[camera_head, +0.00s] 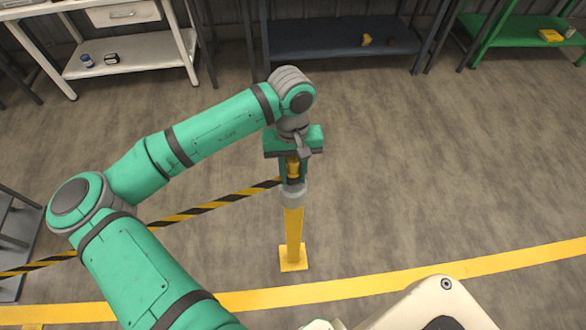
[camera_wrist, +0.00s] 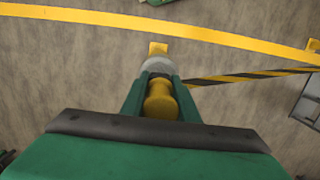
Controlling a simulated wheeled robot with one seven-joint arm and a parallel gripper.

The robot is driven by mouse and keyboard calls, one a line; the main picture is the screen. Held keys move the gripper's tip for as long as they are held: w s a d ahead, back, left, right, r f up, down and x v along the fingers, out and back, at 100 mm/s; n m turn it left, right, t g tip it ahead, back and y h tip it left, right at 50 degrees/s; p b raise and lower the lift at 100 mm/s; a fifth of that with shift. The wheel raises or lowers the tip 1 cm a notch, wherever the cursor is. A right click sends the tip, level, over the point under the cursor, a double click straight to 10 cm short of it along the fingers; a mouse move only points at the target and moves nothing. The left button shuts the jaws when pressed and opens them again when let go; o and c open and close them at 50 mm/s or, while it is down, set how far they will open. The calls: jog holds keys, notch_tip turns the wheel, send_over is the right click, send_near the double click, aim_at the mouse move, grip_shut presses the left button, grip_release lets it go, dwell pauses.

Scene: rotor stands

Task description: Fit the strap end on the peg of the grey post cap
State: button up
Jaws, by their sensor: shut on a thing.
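The striped black-and-yellow strap (camera_head: 215,204) runs from the left edge to the post top; it also shows in the wrist view (camera_wrist: 250,75). Its yellow end piece (camera_head: 293,168) sits between the fingers of my gripper (camera_head: 293,178), which is shut on it. In the wrist view the yellow end piece (camera_wrist: 160,100) shows between the two green fingers. The grey post cap (camera_head: 293,195) tops the upright yellow post (camera_head: 293,228), right below the fingertips. In the wrist view the cap (camera_wrist: 158,65) lies just beyond them. The peg is hidden, and I cannot tell whether the end touches it.
The post stands on a square yellow foot (camera_head: 293,258). A yellow floor line (camera_head: 375,286) crosses in front. A white bench (camera_head: 130,55), a dark bench (camera_head: 340,38) and a green shelf (camera_head: 500,28) stand at the back. The floor on the right is clear.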

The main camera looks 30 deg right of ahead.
jog(key=shift+f, duration=0.75)
dwell(0.7)
jog(key=o, duration=1.2)
jog(key=shift+o, duration=0.2)
jog(key=shift+r, duration=0.1)
jog(key=r, duration=0.7)
jog(key=w+r, duration=0.1)
jog(key=r, duration=0.2)
jog(key=shift+w+d+r, duration=0.1)
jog(key=shift+d+r, duration=0.15)
jog(key=shift+d, duration=0.05)
